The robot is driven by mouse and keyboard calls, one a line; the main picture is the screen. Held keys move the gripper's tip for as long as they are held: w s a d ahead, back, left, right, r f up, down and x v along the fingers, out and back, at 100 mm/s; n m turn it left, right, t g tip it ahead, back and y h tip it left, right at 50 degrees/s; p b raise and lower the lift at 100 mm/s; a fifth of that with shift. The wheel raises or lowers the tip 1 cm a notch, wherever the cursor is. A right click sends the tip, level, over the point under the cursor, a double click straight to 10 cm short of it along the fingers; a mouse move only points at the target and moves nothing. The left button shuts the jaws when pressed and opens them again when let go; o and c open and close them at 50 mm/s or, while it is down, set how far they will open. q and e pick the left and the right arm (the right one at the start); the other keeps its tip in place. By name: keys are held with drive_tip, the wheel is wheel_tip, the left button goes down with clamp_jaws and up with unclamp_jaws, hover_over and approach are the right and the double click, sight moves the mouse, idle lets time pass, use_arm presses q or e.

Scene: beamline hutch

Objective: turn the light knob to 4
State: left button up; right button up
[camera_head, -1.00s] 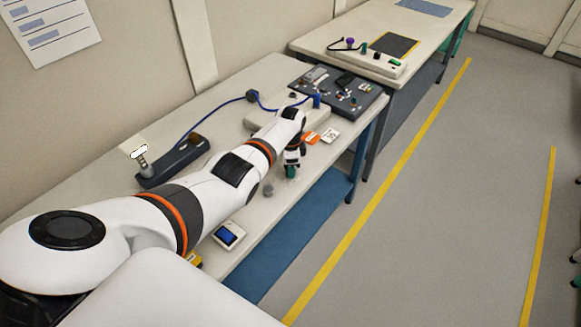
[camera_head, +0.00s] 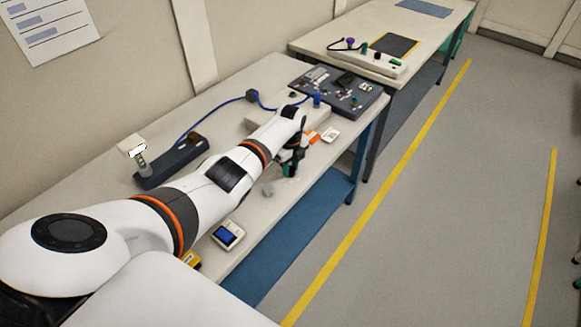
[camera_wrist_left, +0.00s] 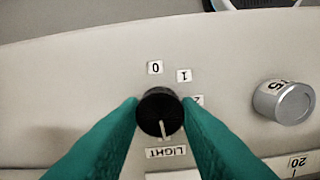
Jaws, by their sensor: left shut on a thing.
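The black light knob (camera_wrist_left: 160,111) is in the middle of the left wrist view, with a white pointer line on its face. The line points down in that picture, towards the upside-down LIGHT label (camera_wrist_left: 166,152). The labels 0 (camera_wrist_left: 155,67), 1 (camera_wrist_left: 184,75) and a partly covered 2 (camera_wrist_left: 199,100) curve around its top and right. My left gripper (camera_wrist_left: 160,107) is shut on the knob, one green finger on each side. In the head view my left gripper (camera_head: 290,170) is at the bench's front edge and the knob cannot be made out. My right gripper is not in view.
A grey knob (camera_wrist_left: 283,102) stands right of the light knob, near a 20 label (camera_wrist_left: 299,163). On the bench are a blue-screened meter (camera_head: 228,235), a dark strip box (camera_head: 172,162) and a board of small parts (camera_head: 340,88). The floor (camera_head: 440,200) beside is clear.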

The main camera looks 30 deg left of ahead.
sight(290, 169)
use_arm(q)
drive_tip(key=shift+m, duration=0.6)
drive_tip(key=o, duration=1)
wheel_tip(290, 169, up, 12)
idle(0.5)
